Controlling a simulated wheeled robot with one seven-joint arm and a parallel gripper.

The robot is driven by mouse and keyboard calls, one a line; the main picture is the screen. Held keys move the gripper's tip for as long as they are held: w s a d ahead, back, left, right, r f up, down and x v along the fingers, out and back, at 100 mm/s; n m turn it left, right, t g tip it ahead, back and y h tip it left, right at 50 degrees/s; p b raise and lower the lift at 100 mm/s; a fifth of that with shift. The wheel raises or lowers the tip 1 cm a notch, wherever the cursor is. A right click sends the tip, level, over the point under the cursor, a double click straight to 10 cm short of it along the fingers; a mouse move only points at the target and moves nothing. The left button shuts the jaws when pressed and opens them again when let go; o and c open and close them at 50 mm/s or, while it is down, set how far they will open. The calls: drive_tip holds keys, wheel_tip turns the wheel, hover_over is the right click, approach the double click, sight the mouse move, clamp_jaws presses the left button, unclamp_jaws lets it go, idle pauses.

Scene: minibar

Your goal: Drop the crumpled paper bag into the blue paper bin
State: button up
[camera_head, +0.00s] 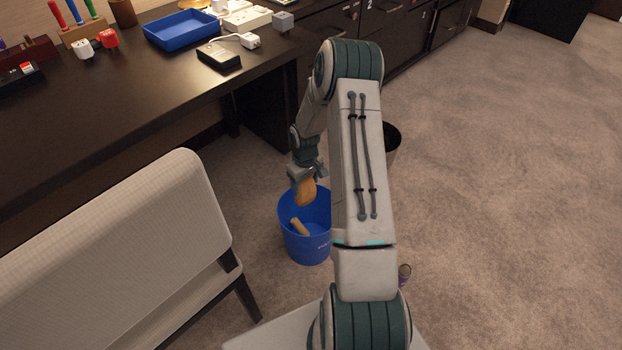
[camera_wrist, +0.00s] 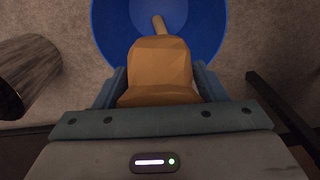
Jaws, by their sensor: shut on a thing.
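The blue paper bin (camera_head: 306,238) stands on the carpet between the white chair and my arm. A tan tube-like piece (camera_head: 299,227) lies inside it. My gripper (camera_head: 303,180) is shut on the crumpled paper bag (camera_head: 306,193), an orange-brown lump, and holds it over the bin's opening. In the wrist view the bag (camera_wrist: 160,70) sits between my two fingers (camera_wrist: 160,88), with the blue bin (camera_wrist: 108,25) beneath and beyond it. The bag hides part of the bin's inside.
A dark bin (camera_head: 393,137) stands behind my arm; it also shows in the wrist view (camera_wrist: 30,70). The white chair (camera_head: 120,255) is close on the left. The dark desk (camera_head: 120,100) holds a blue tray (camera_head: 183,30). A small cylinder (camera_head: 404,272) is on the floor. Carpet at right is clear.

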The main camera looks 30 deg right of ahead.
sight(311, 196)
drive_tip(key=shift+s+d+f, duration=0.25)
drive_tip(key=shift+d+f, duration=0.65)
drive_tip(key=shift+f, duration=0.2)
wheel_tip(311, 196, down, 6)
drive_tip(key=b, duration=0.3)
drive_tip(key=shift+r+b, duration=0.1)
drive_tip(key=shift+b, duration=0.25)
drive_tip(key=o, duration=1)
wheel_tip(311, 196, up, 14)
drive_tip(key=p, duration=0.4)
